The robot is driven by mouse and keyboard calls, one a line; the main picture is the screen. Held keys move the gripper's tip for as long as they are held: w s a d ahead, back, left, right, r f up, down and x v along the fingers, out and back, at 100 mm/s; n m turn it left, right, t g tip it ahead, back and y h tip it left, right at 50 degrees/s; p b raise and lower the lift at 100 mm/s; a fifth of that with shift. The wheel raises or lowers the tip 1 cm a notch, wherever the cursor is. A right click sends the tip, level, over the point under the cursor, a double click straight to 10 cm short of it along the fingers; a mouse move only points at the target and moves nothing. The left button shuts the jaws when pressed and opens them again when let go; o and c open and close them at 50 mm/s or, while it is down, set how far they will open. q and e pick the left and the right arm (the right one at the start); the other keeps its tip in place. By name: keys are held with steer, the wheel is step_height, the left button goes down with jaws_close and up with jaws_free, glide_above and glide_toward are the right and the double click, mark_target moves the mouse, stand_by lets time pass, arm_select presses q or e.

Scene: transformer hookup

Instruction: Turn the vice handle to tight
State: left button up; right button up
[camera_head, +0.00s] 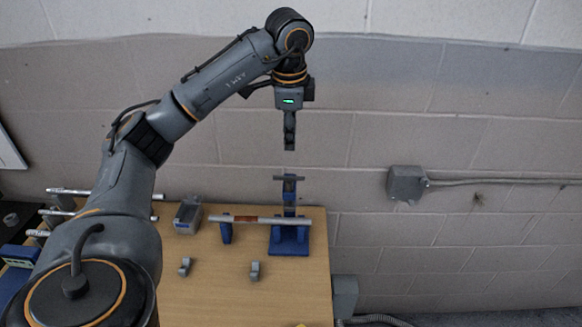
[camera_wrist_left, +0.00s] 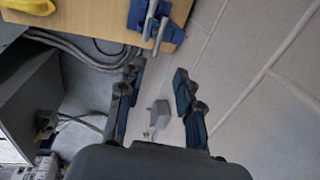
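The blue vice (camera_head: 289,240) stands at the right back part of the wooden table. Its grey bar handle (camera_head: 288,178) lies crosswise at the top. A metal rod (camera_head: 260,219) with a reddish-brown middle lies level between a blue support (camera_head: 226,232) and the vice. My left gripper (camera_head: 289,147) points down above the handle, apart from it. In the left wrist view, its two fingers (camera_wrist_left: 158,76) are spread with nothing between them. The vice (camera_wrist_left: 150,20) shows at the top of that view, beyond the fingertips. My right gripper is not in view.
A grey open bin (camera_head: 188,215) and two small grey clamps (camera_head: 185,266) (camera_head: 255,270) are on the table (camera_head: 210,295). More metal rods (camera_head: 68,191) lie at the left. A grey wall box (camera_head: 406,184) with conduit is at the right. The brick wall is close behind.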

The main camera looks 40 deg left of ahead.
arm_select(q)
steer(key=b, duration=0.2)
glide_above(290, 179)
step_height(290, 179, down, 7)
step_height(290, 179, down, 5)
steer(key=shift+r+p, duration=0.1)
steer(key=shift+p, duration=0.35)
steer(key=shift+f, duration=0.45)
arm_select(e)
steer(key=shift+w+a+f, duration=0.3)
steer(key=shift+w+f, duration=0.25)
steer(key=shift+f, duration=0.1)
arm_select(q)
jaws_close()
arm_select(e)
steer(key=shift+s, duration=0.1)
